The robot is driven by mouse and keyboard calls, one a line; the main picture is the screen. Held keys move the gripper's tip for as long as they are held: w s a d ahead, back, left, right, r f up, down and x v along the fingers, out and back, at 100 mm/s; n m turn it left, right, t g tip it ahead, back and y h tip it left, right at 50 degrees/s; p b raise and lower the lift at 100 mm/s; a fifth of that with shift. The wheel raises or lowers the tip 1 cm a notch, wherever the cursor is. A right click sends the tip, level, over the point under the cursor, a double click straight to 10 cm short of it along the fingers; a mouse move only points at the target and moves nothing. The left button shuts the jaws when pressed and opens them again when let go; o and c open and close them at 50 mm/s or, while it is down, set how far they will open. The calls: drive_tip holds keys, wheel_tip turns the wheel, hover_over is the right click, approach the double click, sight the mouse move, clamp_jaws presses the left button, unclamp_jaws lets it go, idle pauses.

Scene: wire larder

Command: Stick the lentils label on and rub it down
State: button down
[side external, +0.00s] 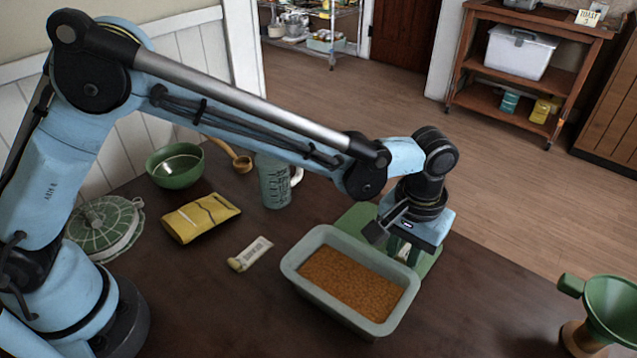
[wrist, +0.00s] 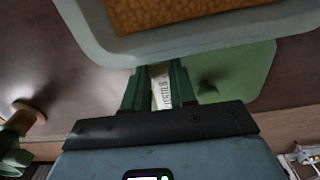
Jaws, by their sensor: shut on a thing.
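A pale grey-green tub (side external: 296,278) full of orange lentils (side external: 352,282) stands on the dark table; its wall also shows at the top of the wrist view (wrist: 205,47). My gripper (side external: 402,252) points down beside the tub's far right side, its fingertips partly hidden by the rim. In the wrist view my gripper (wrist: 160,85) is shut on a narrow whitish label (wrist: 161,90) with dark printed letters, only partly readable. The label's upper end is close to the tub wall; I cannot tell whether it touches.
A flat green panel (side external: 357,217) lies beside and behind the tub. A green funnel (side external: 612,305) stands right. The front table is clear.

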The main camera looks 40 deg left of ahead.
sight(403, 259)
drive_tip(key=shift+f, duration=0.5)
drive_tip(key=c, duration=0.8)
unclamp_jaws()
wheel_tip(403, 259, up, 11)
drive_tip(key=a+r+t, duration=0.2)
drive_tip(key=a+r, duration=0.2)
drive_tip(key=a, duration=0.5)
drive_tip(key=s+a+f+t, duration=0.1)
drive_tip(key=s+a, duration=0.2)
drive_tip(key=a, duration=0.3)
drive_tip(key=s+a+f+t, duration=0.1)
drive_tip(key=s+a+t, duration=0.1)
drive_tip(key=s+a, duration=0.2)
drive_tip(key=s+a+f+t, duration=0.1)
drive_tip(key=s+a+t, duration=0.1)
drive_tip(key=a, duration=0.7)
drive_tip(key=shift+s+a, duration=0.3)
drive_tip(key=shift+s, duration=0.35)
